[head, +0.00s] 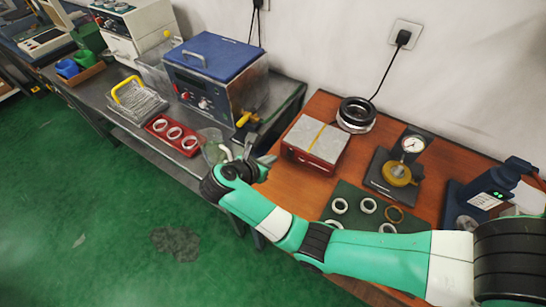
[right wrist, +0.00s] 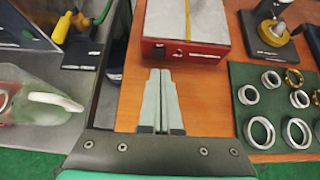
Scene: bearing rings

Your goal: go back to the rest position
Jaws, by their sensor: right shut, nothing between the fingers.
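My right arm reaches in from the right across the head view. Its gripper (head: 240,152) hangs over the gap where the grey bench meets the wooden table. In the right wrist view the fingers (right wrist: 162,80) are together with nothing between them, over bare wood in front of the red-sided box with a grey top (right wrist: 190,52). The green mat (right wrist: 285,78) with several steel and bronze rings lies to the right of the fingers, apart from them. My left gripper is not in view.
A clear jug with a white handle (right wrist: 55,99) stands left of the gripper. A red tray (head: 160,127) holds three rings beside a wire basket (head: 135,104). A blue-lidded machine (head: 212,55) and a dial gauge stand (head: 397,172) stand behind. Green floor lies in front.

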